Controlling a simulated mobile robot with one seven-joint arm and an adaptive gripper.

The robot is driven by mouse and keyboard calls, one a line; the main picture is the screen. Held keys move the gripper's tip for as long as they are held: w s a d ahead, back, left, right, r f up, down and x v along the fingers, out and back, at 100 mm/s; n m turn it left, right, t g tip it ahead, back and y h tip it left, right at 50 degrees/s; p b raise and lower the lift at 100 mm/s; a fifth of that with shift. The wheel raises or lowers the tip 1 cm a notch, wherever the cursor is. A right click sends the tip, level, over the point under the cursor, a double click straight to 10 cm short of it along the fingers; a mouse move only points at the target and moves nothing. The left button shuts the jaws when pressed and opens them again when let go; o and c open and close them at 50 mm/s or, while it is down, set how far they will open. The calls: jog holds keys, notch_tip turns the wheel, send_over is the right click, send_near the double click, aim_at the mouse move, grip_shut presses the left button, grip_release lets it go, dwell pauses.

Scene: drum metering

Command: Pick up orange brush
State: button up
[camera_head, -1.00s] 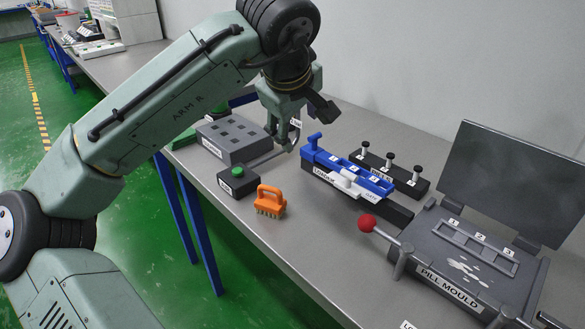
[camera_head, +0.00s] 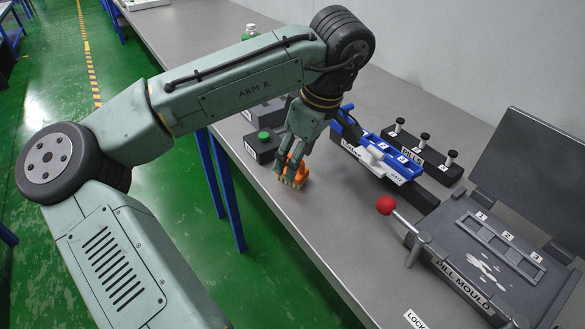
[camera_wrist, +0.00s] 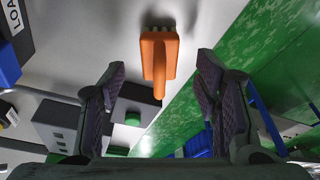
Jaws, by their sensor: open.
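The orange brush (camera_head: 297,172) stands on the grey table near its front edge, partly hidden behind my gripper in the head view. In the wrist view the orange brush (camera_wrist: 158,62) shows beyond and between the two fingers, with its bristles toward the top of the picture. My gripper (camera_head: 290,160) is just above the brush in the head view. In the wrist view my gripper (camera_wrist: 158,85) has its fingers wide apart with nothing clasped between them. I cannot tell whether a finger touches the brush.
A dark box with a green button (camera_head: 263,136) stands left of the brush. The blue loader (camera_head: 385,160) is to the right. The pill mould (camera_head: 480,245) with its red-knobbed lever (camera_head: 385,204) is farther right. The table front between brush and mould is clear.

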jog(key=x, duration=0.3)
jog(key=shift+f, duration=0.15)
jog(key=shift+c, duration=0.2)
grip_shut()
dwell(0.5)
